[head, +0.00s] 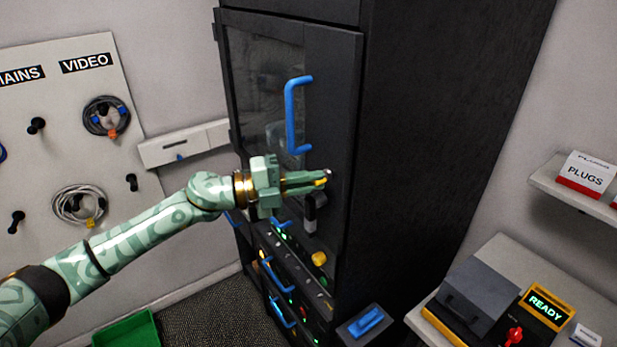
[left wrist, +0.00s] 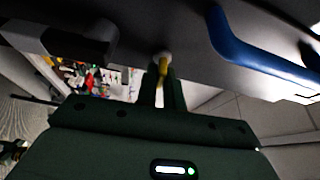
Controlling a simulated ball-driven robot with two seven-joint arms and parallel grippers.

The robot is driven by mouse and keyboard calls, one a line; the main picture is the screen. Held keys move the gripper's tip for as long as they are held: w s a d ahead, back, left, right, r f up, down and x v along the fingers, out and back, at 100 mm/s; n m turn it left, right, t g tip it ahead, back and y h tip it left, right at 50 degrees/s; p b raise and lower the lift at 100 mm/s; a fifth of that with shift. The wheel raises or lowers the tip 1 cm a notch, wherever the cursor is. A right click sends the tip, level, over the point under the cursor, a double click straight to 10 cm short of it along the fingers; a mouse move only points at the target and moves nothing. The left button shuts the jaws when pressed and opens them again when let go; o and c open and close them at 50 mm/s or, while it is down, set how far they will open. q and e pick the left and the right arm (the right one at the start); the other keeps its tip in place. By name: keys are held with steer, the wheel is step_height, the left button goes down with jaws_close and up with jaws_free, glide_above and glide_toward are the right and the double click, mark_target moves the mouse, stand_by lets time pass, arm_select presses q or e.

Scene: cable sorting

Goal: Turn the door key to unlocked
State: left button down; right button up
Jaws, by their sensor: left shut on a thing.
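A tall black cabinet has a glazed door (head: 333,95) with a blue handle (head: 291,115), and the door looks closed. My left gripper (head: 318,180) is at the door's frame below the handle, shut on a small yellow key (head: 321,183). The key sits at a pale round lock (head: 330,173). In the left wrist view the yellow key (left wrist: 162,68) shows between my fingertips (left wrist: 163,80), against the lock (left wrist: 163,56). The fingers hide most of the key, so I cannot tell its turn angle. My right gripper is out of view.
A dark latch-like block (head: 310,212) hangs just below the lock. Lower down are rack units with blue handles (head: 277,275). A cable board (head: 85,140) stands left, a green bin (head: 128,330) on the floor, and a bench with a READY display (head: 545,307) at right.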

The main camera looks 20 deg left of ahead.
arm_select(q)
steer(key=shift+f+m, duration=0.1)
steer(key=shift+m, duration=0.2)
stand_by(0.4)
steer(key=c, duration=1.5)
jaws_free()
steer(key=shift+r+b+v, duration=0.2)
steer(key=shift+b+v, duration=2.85)
steer(key=shift+v, duration=5.1)
steer(key=shift+w+a+r, duration=0.1)
steer(key=shift+w, duration=0.05)
